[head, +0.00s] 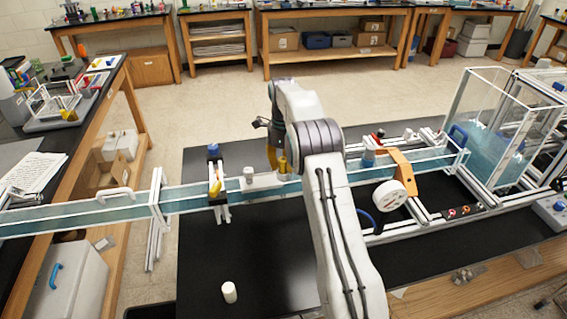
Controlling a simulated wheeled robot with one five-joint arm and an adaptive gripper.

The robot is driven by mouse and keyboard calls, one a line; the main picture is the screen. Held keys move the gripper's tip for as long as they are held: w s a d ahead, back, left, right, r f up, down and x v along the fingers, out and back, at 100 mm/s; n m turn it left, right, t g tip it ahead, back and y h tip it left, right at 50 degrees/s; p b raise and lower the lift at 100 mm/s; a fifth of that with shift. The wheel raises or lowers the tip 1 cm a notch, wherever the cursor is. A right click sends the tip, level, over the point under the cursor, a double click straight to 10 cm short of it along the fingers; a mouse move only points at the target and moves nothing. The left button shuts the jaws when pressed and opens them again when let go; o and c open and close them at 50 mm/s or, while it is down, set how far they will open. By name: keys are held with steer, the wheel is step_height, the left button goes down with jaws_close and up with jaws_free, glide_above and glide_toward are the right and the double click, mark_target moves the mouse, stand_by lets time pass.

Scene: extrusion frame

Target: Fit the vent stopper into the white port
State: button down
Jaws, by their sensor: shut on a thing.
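My arm rises from the bottom middle and bends over the water channel. My gripper (273,147) hangs on the far side of the arm, above the channel, and is mostly hidden by it. A yellow piece (272,157) shows at its lower end; it appears to be the vent stopper, shut in the jaws. Its lower tip is hard to make out. A short white upright cylinder (249,173), which looks like the white port, stands on the channel just left of and below the gripper. The yellow piece looks apart from it. The exact gap cannot be told from this view.
The long clear channel (182,198) crosses the black table. A clamp with a blue knob (213,150) stands left of the port. A loose white cylinder (229,292) stands on the table in front. A white gauge wheel (389,195) and clear tank (505,125) are right.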

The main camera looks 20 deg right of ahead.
steer(key=shift+f, duration=0.15)
steer(key=c, duration=1)
jaws_free()
steer(key=shift+c, duration=0.2)
